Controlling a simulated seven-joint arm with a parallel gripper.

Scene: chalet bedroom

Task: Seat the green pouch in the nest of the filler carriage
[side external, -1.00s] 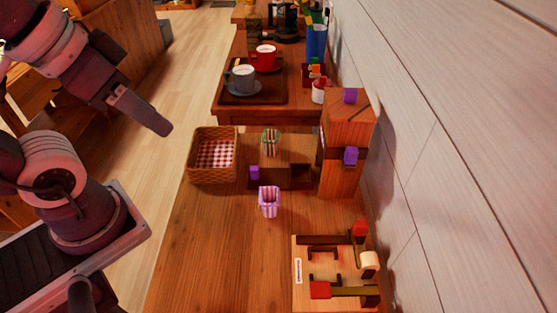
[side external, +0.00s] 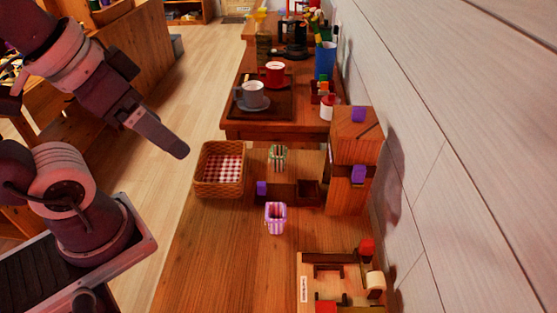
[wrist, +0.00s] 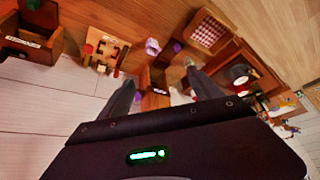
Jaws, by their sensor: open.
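The green pouch (side external: 278,155), striped green and white, stands upright at the back of the dark wooden filler carriage area in the side view. I cannot tell whether it touches the carriage. The filler carriage (side external: 283,192) is low and dark, with a purple knob (side external: 262,188) at its left and a square recess (side external: 308,190) at its right. My gripper (side external: 180,150) is open and empty, in the air left of the table and apart from the pouch. In the wrist view its fingers (wrist: 163,92) are spread.
A purple-striped pouch (side external: 275,217) stands in front of the carriage. A wooden tower (side external: 347,195) with purple blocks rises at the right by the wall. A checked-lined basket (side external: 219,188) is left. A wooden fixture (side external: 307,290) lies front right. The front-left tabletop is clear.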

